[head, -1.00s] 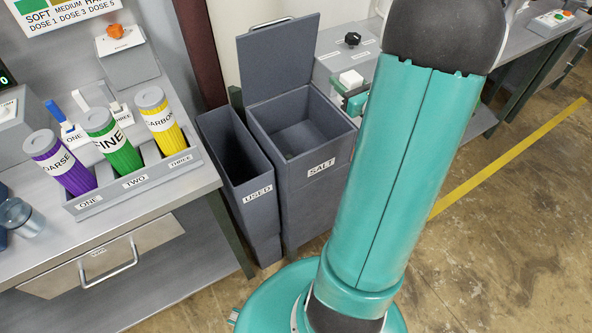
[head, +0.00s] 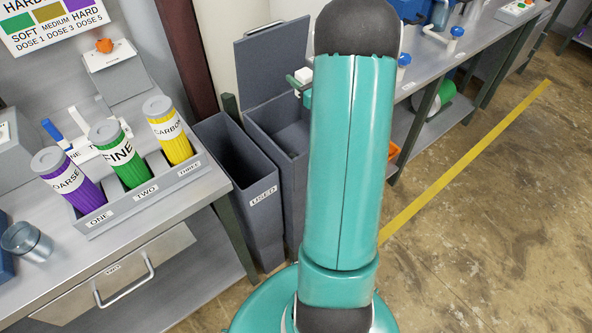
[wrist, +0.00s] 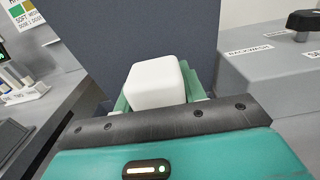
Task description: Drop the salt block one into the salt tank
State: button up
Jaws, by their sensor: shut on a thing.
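The white salt block (wrist: 156,84) is held in my gripper (wrist: 160,95), which is shut on it in the wrist view. In the head view the block (head: 303,75) shows small beside my arm, with a green part of my gripper (head: 299,84) next to it. The salt tank (head: 262,117) is a grey bin with its lid (head: 272,65) raised. The block appears in front of the lid, over the tank's far part; its exact height cannot be told. My arm hides the tank's right side and its label.
The narrow grey USED bin (head: 237,170) stands open left of the tank. A bench at left carries a rack (head: 140,203) with purple, green and yellow cartridges. A grey box labelled BACKWASH (wrist: 250,70) is right of the lid.

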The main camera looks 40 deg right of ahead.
jog(key=shift+w+a+f, duration=0.1)
jog(key=shift+f, duration=0.9)
jog(key=shift+w+a+f, duration=0.1)
jog(key=shift+a+f, duration=0.05)
jog(key=shift+f, duration=0.8)
jog(key=shift+w+a+f, duration=0.1)
jog(key=shift+f, duration=0.9)
jog(key=o, duration=1.3)
jog(key=shift+c, duration=0.2)
jog(key=s+a, duration=0.1)
jog(key=s, duration=1.2)
jog(key=shift+s+a, duration=0.3)
jog(key=shift+s, duration=0.1)
